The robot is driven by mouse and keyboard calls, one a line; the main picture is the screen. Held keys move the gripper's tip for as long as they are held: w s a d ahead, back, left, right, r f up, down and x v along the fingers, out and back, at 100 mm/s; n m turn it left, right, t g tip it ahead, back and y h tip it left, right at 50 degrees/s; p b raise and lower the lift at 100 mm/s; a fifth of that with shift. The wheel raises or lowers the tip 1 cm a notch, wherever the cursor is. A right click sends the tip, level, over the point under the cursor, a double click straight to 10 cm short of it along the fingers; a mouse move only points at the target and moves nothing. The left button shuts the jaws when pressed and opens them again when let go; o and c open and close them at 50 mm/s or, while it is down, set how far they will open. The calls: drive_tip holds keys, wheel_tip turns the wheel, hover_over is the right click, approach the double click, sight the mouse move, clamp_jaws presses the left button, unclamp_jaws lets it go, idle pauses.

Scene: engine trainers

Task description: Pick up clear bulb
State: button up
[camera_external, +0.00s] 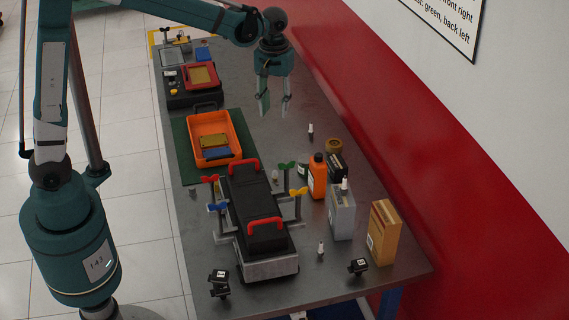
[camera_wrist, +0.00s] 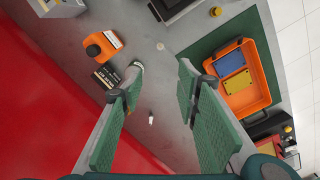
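A small, pale, rounded object that looks like the clear bulb (camera_external: 275,175) stands on the grey table, right of the black engine block. It also appears in the wrist view (camera_wrist: 160,46), beyond the gap between the fingertips; its details are too small to make out. My gripper (camera_external: 275,106) hangs above the far half of the table, pointing down, well away from this bulb. Its green-padded fingers are apart with nothing between them, as the wrist view also shows (camera_wrist: 161,72).
An orange tray (camera_external: 194,139) sits on a green mat left of my gripper. The engine block (camera_external: 254,204) has coloured handles. An orange bottle (camera_external: 318,178), a grey container (camera_external: 342,215) and a tan box (camera_external: 384,233) stand along the right. A small white-tipped item (camera_external: 310,130) stands on open table.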

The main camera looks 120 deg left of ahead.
hover_over(275, 171)
wheel_tip(275, 171, down, 19)
drive_tip(key=shift+a+f, duration=0.1)
drive_tip(key=shift+a, duration=0.05)
drive_tip(key=shift+f, duration=0.3)
drive_tip(key=shift+f, duration=1.3)
drive_tip(key=shift+f+b, duration=0.6)
drive_tip(key=shift+f, duration=2)
drive_tip(key=c, duration=0.8)
